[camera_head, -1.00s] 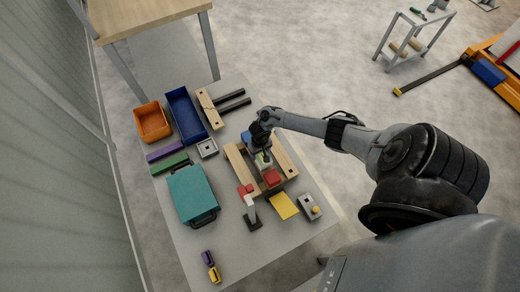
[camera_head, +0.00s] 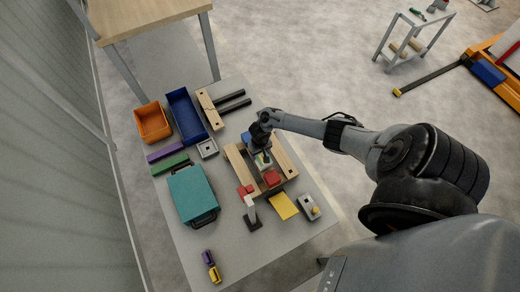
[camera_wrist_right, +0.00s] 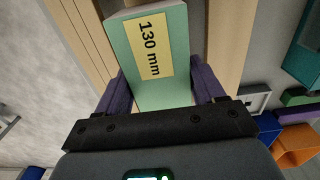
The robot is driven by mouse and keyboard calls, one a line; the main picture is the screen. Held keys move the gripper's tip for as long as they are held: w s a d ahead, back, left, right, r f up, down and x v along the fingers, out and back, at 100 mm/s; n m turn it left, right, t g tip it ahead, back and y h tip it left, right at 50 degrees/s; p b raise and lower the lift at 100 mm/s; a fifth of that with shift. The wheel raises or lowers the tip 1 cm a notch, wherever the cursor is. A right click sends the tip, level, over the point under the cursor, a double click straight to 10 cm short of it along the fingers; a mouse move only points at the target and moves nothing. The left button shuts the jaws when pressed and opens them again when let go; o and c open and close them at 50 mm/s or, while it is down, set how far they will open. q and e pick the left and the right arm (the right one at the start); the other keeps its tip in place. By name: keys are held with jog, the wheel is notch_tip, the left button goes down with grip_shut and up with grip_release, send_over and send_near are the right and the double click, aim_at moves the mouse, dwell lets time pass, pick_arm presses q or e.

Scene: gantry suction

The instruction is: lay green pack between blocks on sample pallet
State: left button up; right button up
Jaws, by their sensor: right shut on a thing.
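The green pack (camera_wrist_right: 158,55) has a yellow label reading 130 mm. My right gripper (camera_wrist_right: 160,88) is shut on it, with one purple finger against each side. In the head view the right gripper (camera_head: 262,158) is over the middle of the wooden sample pallet (camera_head: 236,162), and the pack is mostly hidden by it. A red block (camera_head: 272,178) lies on the pallet on the near side of the gripper, and a blue block (camera_head: 247,138) shows on the far side. I cannot tell whether the pack touches the pallet. My left gripper is not in view.
A teal case (camera_head: 192,193), an orange bin (camera_head: 152,121) and a blue bin (camera_head: 186,115) stand at the left. The near table surface is mostly clear.

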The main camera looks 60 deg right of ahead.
jog(key=shift+f+b, duration=0.7)
jog(key=shift+f, duration=0.3)
jog(key=o, duration=1.3)
jog(key=shift+o, duration=0.3)
notch_tip(320, 180, up, 10)
jog(key=p, duration=0.5)
jog(key=shift+r, duration=0.4)
